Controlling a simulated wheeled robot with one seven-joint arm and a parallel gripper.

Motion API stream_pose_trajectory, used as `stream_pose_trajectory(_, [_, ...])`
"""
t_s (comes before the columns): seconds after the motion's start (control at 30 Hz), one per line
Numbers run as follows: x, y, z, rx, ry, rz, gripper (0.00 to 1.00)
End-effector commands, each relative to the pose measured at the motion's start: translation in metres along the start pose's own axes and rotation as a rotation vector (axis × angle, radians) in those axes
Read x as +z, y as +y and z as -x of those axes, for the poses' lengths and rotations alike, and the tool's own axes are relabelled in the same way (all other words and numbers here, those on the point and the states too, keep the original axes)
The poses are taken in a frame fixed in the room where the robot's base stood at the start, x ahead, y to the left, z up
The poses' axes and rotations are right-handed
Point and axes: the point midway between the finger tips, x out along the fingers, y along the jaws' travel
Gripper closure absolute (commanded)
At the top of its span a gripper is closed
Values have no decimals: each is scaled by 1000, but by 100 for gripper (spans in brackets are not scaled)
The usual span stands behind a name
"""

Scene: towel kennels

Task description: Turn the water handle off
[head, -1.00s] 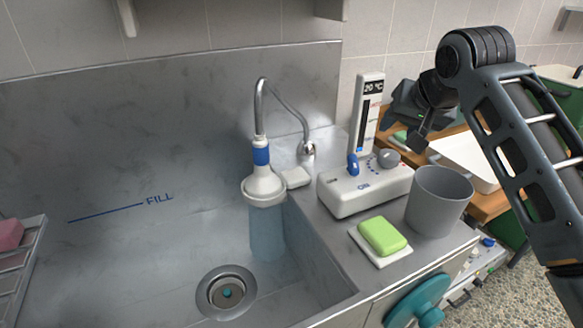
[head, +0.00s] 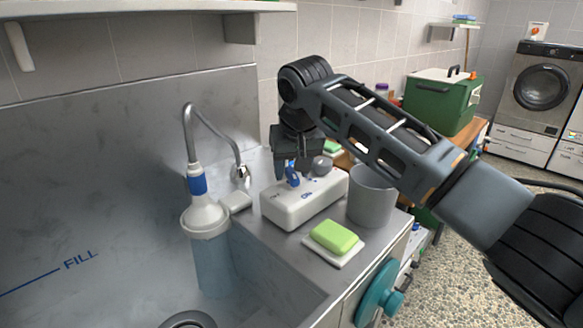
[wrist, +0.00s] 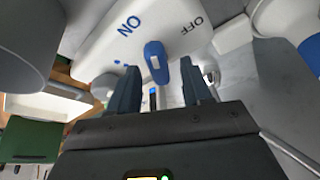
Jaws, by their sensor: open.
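The water handle (head: 292,175) is a small blue lever on the white control box (head: 290,207) beside the sink. In the wrist view the blue handle (wrist: 156,60) shows between my fingers, with the words ON and OFF printed on the box to either side. My gripper (head: 290,164) is over the box at the handle, partly hiding it. My open gripper (wrist: 159,72) has one finger on each side of the handle; I cannot tell whether either touches. A bluish column of water (head: 212,268) hangs below the white shower head (head: 205,217).
A grey cup (head: 370,195) stands close to the right of the box. A green soap (head: 333,237) lies on a white dish in front. A grey knob (head: 321,165) is on the box by the handle. A teal wheel (head: 378,292) is on the counter front.

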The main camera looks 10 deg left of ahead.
Motion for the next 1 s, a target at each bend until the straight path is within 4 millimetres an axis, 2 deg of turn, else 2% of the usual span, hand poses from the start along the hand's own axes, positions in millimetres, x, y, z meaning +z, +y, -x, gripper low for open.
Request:
stream_pose_trajectory(0.3, [0,0,-3,0,1,0,51])
stream_pose_trajectory(0.8, [0,0,-3,0,1,0,99])
stream_pose_trajectory(1.0, [0,0,-3,1,1,-2,100])
